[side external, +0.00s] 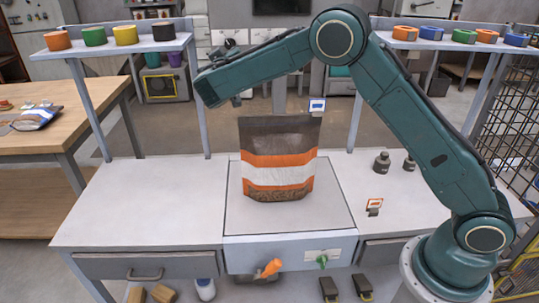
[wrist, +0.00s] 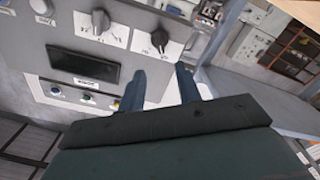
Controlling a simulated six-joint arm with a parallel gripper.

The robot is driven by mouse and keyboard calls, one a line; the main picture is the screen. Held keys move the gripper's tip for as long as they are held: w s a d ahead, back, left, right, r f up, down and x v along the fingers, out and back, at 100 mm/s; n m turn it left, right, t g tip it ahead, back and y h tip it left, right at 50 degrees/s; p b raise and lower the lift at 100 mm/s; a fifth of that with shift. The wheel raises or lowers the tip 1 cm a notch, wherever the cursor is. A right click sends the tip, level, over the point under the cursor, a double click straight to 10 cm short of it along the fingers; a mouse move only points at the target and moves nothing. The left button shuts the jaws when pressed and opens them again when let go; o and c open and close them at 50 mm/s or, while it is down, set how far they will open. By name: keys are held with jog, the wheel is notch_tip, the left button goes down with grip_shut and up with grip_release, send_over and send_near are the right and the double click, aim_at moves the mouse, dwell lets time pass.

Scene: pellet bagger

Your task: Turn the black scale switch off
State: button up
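In the wrist view a black rotary knob (wrist: 159,40) sits on a white label plate on a grey panel (wrist: 55,50). The lettering around it is too small to read, so I cannot tell its setting. My gripper (wrist: 162,88) has its two fingers apart with nothing between them. The fingertips show just below the black knob in the picture, apparently short of it. In the side external view the end of my arm is at the upper left, behind the bag, and the fingers cannot be made out. The panel with the black knob is not clearly seen there.
A grey knob (wrist: 100,20) sits left of the black one, above a dark display (wrist: 84,64) and small buttons. An orange, white and brown bag (side external: 279,158) stands upright on the scale plate (side external: 240,218). Shelves with coloured lids (side external: 125,35) flank the bench.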

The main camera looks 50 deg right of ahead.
jog(key=shift+v, duration=0.85)
jog(key=shift+d, duration=0.1)
jog(key=s+d+r+g+y, duration=0.15)
jog(key=s+y, duration=0.25)
jog(key=s, duration=0.6)
jog(key=s+d+r+g+y, duration=0.1)
jog(key=s+r+g+y, duration=0.15)
jog(key=s, duration=0.65)
jog(key=s+a+f+n+g+y, duration=0.1)
jog(key=s+a+f+y, duration=0.1)
jog(key=s, duration=0.7)
jog(key=s+a+f+n+g+y, duration=0.1)
jog(key=s+a+f+y, duration=0.1)
jog(key=s, duration=0.7)
jog(key=s+a+f+g+y, duration=0.1)
jog(key=s+a+f+y, duration=0.1)
jog(key=s, duration=0.7)
jog(key=shift+s+a+f+n, duration=0.3)
jog(key=shift+a+f+n, duration=0.1)
jog(key=shift+f, duration=0.2)
